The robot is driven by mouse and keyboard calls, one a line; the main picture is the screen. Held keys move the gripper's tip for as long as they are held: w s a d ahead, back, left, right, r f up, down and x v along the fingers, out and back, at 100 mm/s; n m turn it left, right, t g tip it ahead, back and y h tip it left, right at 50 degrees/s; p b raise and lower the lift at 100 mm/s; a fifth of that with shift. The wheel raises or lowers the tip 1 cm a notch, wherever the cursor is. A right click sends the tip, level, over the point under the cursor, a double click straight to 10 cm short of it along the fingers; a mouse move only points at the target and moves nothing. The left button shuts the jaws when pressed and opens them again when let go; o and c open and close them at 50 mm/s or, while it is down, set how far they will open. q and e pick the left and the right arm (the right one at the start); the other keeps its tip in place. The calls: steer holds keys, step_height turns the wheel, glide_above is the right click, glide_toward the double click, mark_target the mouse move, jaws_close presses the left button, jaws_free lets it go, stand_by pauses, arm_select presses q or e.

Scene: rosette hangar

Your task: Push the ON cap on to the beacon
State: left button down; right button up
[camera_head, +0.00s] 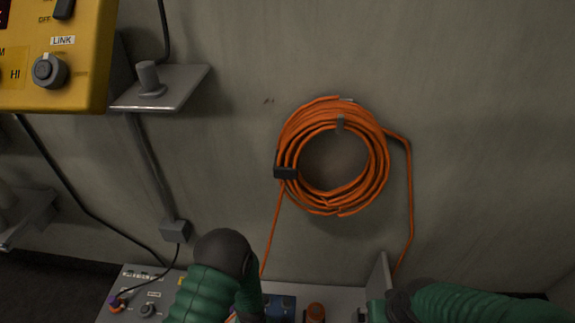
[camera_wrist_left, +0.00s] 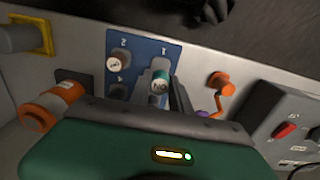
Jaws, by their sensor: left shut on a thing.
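The ON cap (camera_wrist_left: 160,84) is teal with a pale face and shows upside-down lettering in the left wrist view. It sits between the fingers of my left gripper (camera_wrist_left: 165,88), which is shut on it over the blue panel (camera_wrist_left: 178,50). I cannot tell whether the cap touches the panel. The head view hides my left gripper, and my right gripper is out of frame.
An orange bent handle (camera_wrist_left: 222,84) and a grey box with a red switch (camera_wrist_left: 284,131) stand right of the panel. In the head view, an orange cable coil (camera_head: 335,205) hangs on the wall, with a yellow control box (camera_head: 85,75) at upper left.

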arm_select(q)
steer(key=shift+r+p, duration=0.55)
steer(key=shift+r, duration=0.2)
steer(key=w+d+r+m, duration=0.35)
steer(key=w+d, duration=0.25)
steer(key=d, duration=0.4)
steer(key=m, duration=0.3)
glide_toward(316, 310)
steer(key=shift+n, duration=0.25)
steer(key=shift+f, duration=2.85)
steer(key=shift+r+p, duration=0.1)
steer(key=shift+p, duration=0.2)
steer(key=shift+f, duration=0.45)
